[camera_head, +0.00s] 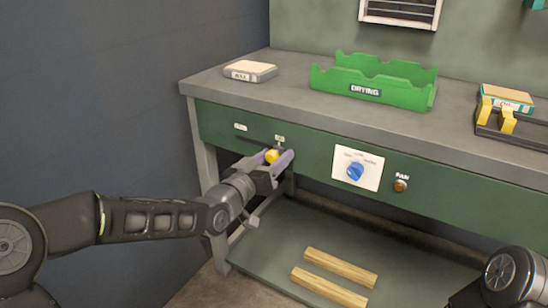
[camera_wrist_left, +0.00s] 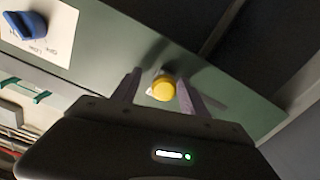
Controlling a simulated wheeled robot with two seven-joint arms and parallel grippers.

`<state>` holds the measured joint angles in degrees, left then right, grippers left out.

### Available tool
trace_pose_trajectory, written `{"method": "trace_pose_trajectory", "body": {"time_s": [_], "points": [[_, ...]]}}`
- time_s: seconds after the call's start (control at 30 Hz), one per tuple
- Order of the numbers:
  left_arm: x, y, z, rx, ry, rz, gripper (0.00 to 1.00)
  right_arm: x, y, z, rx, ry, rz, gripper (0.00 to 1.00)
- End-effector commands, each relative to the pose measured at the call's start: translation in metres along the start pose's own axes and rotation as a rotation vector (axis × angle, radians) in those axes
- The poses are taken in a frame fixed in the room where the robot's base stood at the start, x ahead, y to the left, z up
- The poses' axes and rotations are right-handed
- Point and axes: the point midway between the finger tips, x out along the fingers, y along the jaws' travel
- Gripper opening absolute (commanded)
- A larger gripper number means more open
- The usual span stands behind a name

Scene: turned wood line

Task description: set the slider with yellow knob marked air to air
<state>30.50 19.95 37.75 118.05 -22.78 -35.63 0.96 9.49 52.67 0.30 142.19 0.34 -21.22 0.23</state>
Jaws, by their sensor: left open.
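The slider's yellow knob (camera_head: 271,156) is on the green front panel of the bench, at the right part of a dark slot (camera_head: 250,139). A small label (camera_head: 279,138) sits just above it, and another label (camera_head: 240,126) is further left; I cannot read either surely. My left gripper (camera_head: 277,160) is open, with one finger on each side of the knob. In the left wrist view the yellow knob (camera_wrist_left: 163,88) shows between the two fingers (camera_wrist_left: 160,88), with gaps visible beside it. My right gripper is not in view.
On the bench top are a wax block (camera_head: 250,71), a green drying rack (camera_head: 372,82) and a dark holder (camera_head: 512,124). Wooden strips (camera_head: 340,267) lie on the lower shelf.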

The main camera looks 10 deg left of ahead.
Motion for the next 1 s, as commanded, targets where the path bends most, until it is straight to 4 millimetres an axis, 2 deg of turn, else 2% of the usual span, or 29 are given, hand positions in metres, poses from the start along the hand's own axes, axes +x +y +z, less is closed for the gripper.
{"method": "trace_pose_trajectory", "body": {"time_s": [0.17,0.27,0.5,0.7,1.0], "points": [[-0.004,-0.001,-0.001,0.003,0.001,-0.002,0.52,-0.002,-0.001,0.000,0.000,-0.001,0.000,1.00],[-0.014,-0.001,-0.002,0.002,0.000,-0.003,0.52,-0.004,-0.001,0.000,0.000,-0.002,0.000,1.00],[-0.053,-0.001,-0.002,0.003,-0.001,-0.004,0.52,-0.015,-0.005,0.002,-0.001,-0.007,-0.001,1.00],[-0.075,0.000,-0.001,0.001,-0.001,-0.001,0.52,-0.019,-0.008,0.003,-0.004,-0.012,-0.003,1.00],[-0.078,0.000,0.000,0.000,0.000,0.000,0.52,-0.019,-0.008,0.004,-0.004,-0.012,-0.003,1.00]]}}
